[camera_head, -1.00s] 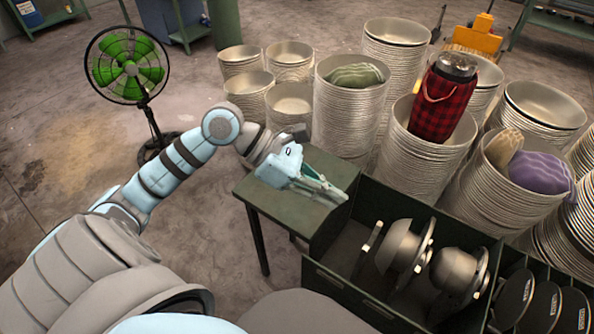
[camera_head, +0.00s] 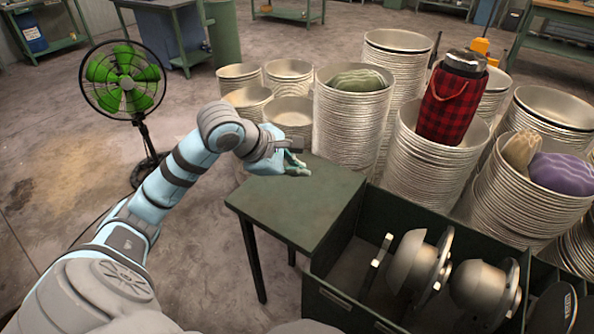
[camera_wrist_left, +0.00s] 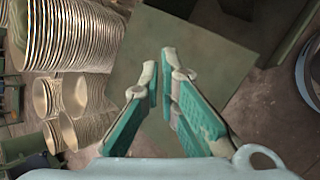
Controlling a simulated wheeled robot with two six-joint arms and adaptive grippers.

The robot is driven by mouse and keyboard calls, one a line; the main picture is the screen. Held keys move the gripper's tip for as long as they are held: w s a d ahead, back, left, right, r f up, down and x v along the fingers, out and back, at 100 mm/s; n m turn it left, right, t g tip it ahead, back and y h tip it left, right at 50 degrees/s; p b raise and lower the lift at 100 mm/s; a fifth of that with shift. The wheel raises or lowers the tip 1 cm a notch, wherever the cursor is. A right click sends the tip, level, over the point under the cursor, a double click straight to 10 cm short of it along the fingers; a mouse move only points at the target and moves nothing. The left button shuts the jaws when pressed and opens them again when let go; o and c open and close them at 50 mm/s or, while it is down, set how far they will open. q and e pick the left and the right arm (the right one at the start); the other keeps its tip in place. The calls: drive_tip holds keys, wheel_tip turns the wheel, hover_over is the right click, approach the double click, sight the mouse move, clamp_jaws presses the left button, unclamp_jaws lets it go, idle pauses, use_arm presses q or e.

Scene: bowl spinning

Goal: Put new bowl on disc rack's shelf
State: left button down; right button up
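My left gripper (camera_head: 296,164) is above the far edge of the flat green shelf (camera_head: 315,205) at the left end of the disc rack (camera_head: 338,298). In the left wrist view the gripper (camera_wrist_left: 160,72) has a narrow gap between its fingers and nothing in it. No bowl lies on the visible shelf top. Tall stacks of metal bowls (camera_head: 350,125) stand behind the shelf and rack, with shorter stacks (camera_head: 291,112) behind the gripper. Bowls also show in the left wrist view (camera_wrist_left: 65,35). My right gripper is out of view.
The rack holds metal bowl-shaped forms (camera_head: 412,268) and dark discs (camera_head: 551,306). A green fan (camera_head: 124,80) stands left of my arm. The floor between is clear.

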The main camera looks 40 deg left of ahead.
use_arm(q)
wheel_tip(320, 180, down, 10)
drive_tip(key=b, duration=0.7)
drive_tip(key=shift+r+b, duration=0.2)
drive_tip(key=shift+b, duration=0.2)
drive_tip(key=shift+f, duration=0.1)
drive_tip(key=shift+w+f+b, duration=0.15)
drive_tip(key=shift+f+b, duration=0.05)
drive_tip(key=shift+b, duration=0.25)
